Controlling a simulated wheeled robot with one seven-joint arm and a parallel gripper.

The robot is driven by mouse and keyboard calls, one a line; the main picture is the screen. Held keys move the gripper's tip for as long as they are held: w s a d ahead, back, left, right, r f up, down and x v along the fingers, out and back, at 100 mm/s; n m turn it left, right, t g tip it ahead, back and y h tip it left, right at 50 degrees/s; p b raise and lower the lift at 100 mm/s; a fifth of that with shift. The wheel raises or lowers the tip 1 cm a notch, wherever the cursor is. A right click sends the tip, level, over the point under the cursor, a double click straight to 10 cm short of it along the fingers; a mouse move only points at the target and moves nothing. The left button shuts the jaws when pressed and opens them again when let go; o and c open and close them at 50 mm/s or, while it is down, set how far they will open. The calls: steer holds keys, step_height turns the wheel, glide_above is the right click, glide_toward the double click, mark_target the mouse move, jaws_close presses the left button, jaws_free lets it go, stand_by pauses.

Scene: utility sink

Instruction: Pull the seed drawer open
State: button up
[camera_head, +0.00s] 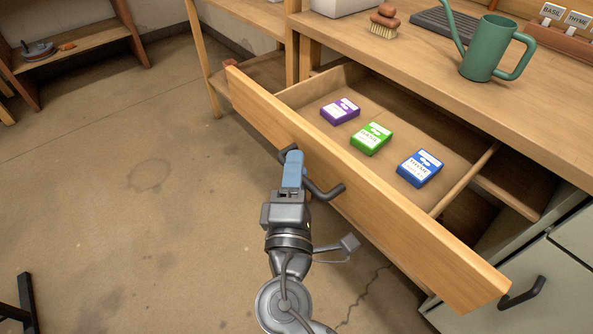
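The seed drawer (345,181) is pulled out from under the wooden worktop. Three seed packets lie inside it: a purple one (340,110), a green one (371,139) and a blue one labelled thyme (420,168). My gripper (293,160) is at the dark bar handle (328,193) on the drawer front, its blue fingers overlapping the handle's left part. I cannot tell whether the fingers are closed around the bar.
A green watering can (487,50), a brush (384,22) and labelled pots or tags (563,20) stand on the worktop (420,60). A grey cabinet with a dark handle (523,293) is at lower right.

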steer(key=s+a+f, duration=0.1)
steer(key=s, duration=0.6)
steer(key=shift+s, duration=0.35)
steer(key=s+d+f+m+g+y+p, duration=0.2)
steer(key=s+d+m+g+p, duration=0.1)
steer(key=s+d, duration=0.4)
steer(key=s+d+f+m+g+y+p, duration=0.25)
steer(key=s+d+m, duration=0.2)
steer(key=s, duration=0.45)
steer(key=s+d+r+m+p, duration=0.2)
steer(key=s+d+r+m, duration=0.1)
steer(key=r, duration=0.3)
steer(key=s+d+r+m+h+p, duration=0.1)
steer(key=s+d+r+m+p, duration=0.1)
steer(key=s+d+r+m, duration=0.1)
steer(key=s+d+r+m+p, duration=0.2)
steer(key=s+d+r+m, duration=0.1)
steer(key=s+r, duration=0.4)
step_height(320, 180, up, 2)
steer(key=shift+r+m+t+h, duration=0.1)
steer(key=shift+m+t+h, duration=0.3)
steer(key=shift+m, duration=0.35)
